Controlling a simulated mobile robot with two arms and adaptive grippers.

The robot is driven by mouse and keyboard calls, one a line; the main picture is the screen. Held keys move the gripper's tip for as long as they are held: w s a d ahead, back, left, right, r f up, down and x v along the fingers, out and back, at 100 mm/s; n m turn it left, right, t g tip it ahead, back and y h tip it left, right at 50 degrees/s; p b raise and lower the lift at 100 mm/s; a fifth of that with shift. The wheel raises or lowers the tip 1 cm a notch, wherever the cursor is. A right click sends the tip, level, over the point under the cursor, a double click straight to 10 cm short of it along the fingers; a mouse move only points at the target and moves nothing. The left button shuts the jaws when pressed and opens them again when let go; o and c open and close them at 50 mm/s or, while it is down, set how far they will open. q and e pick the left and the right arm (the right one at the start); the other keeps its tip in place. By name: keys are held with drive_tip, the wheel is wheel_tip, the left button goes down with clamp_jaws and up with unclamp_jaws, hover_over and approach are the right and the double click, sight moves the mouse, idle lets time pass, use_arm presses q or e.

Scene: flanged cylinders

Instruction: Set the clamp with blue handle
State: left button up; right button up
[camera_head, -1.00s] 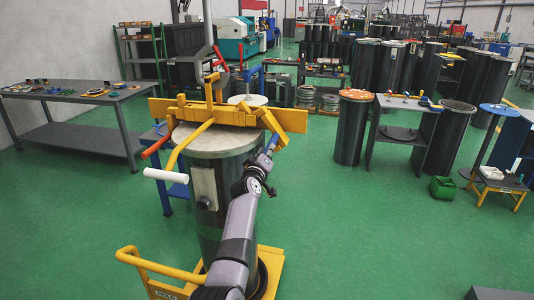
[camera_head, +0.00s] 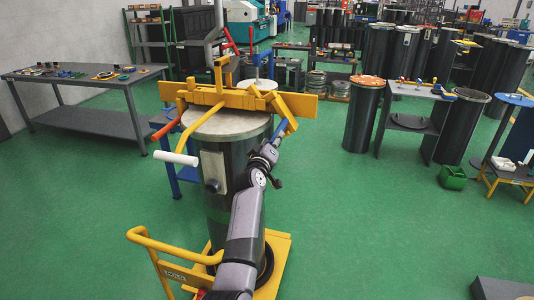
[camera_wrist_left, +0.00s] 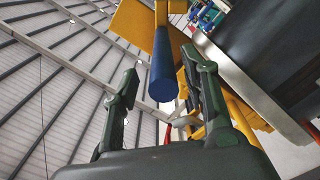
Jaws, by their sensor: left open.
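The yellow clamp (camera_head: 235,97) sits across the top of a dark flanged cylinder (camera_head: 228,185). Its blue handle (camera_head: 279,133) hangs down at the right side of the cylinder, on a yellow arm. In the left wrist view the blue handle (camera_wrist_left: 163,68) points down toward the space between my fingers. My left gripper (camera_head: 270,150) is beside the cylinder, just below the handle. In the wrist view the left gripper (camera_wrist_left: 163,80) is open, with one finger on each side of the handle's end. Contact cannot be made out. My right gripper is not in view.
An orange handle (camera_head: 166,130) and a white handle (camera_head: 176,158) stick out at the cylinder's left. The cylinder stands on a yellow trolley (camera_head: 160,252). A grey workbench (camera_head: 85,75) is at left. Green floor is open at right; more cylinders (camera_head: 363,115) stand behind.

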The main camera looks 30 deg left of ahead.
use_arm(q)
drive_tip(key=v, duration=0.8)
drive_tip(key=shift+a, duration=0.1)
